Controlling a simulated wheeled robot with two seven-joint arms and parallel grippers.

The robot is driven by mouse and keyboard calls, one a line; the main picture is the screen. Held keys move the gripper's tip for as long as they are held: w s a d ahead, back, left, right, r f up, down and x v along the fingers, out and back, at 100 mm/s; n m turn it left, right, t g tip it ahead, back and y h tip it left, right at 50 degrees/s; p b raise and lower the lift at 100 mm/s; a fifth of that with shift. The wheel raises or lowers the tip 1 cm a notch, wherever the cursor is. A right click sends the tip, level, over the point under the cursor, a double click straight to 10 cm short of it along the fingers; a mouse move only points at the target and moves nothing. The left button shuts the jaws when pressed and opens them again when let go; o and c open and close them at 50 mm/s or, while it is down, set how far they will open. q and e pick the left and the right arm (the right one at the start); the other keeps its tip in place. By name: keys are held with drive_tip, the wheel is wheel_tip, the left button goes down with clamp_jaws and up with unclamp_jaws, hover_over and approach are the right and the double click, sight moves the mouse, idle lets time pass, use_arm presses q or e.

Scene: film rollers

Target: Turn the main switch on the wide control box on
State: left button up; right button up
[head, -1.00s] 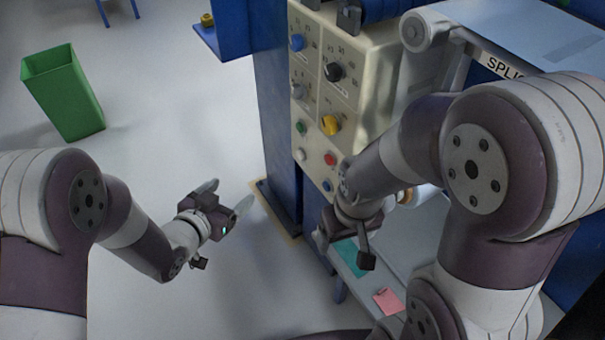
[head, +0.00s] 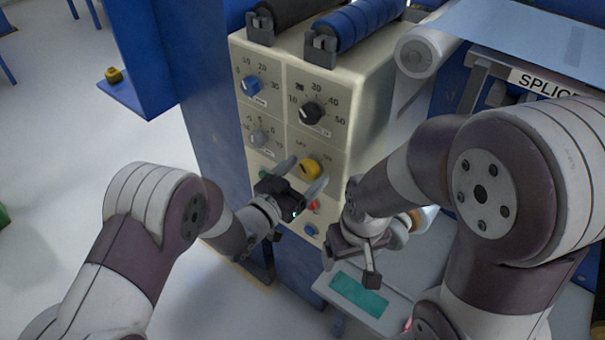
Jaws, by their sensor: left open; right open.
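The wide control box (head: 277,122) is a cream panel on a blue frame, with several knobs and buttons. Its yellow rotary knob (head: 312,167) sits right of centre in the lower half, with small labels above it too blurred to read surely. I cannot tell its exact setting. My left gripper (head: 302,175) is open in front of the panel, its two fingers pointing up toward the yellow knob. Contact with the knob cannot be told. The gripper hides part of the lower buttons. My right gripper (head: 350,270) is open and empty, below and right of the panel.
A blue knob (head: 251,86), black knob (head: 312,112) and grey knob (head: 258,138) surround the yellow one. A red button (head: 314,207) and blue button (head: 311,230) lie just below. A shelf with a teal sheet (head: 359,294) is near my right gripper.

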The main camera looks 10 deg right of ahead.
use_arm(q)
drive_tip(key=shift+c, duration=0.4)
drive_tip(key=shift+s, duration=0.1)
drive_tip(key=c, duration=1)
